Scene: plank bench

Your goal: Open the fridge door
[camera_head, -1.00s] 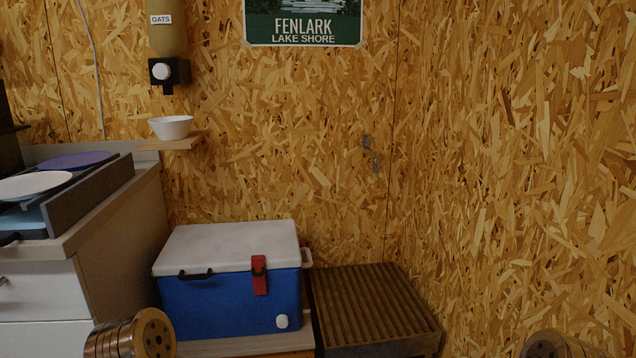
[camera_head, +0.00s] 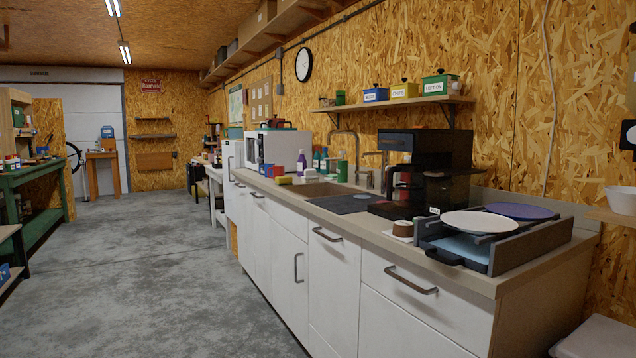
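A white upright unit (camera_head: 231,158) stands at the far end of the counter run, beyond the microwave. It may be the fridge, but it is too small and partly hidden to be sure. A slim handle seems to show on its front, and its door looks shut. Neither of my grippers is in view.
A white-fronted counter (camera_head: 335,262) with bar handles runs along the right wall. It carries a microwave (camera_head: 279,148), a coffee machine (camera_head: 424,160) and a dish tray (camera_head: 530,248). A green workbench (camera_head: 40,190) stands at left. The concrete floor (camera_head: 165,270) between is clear.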

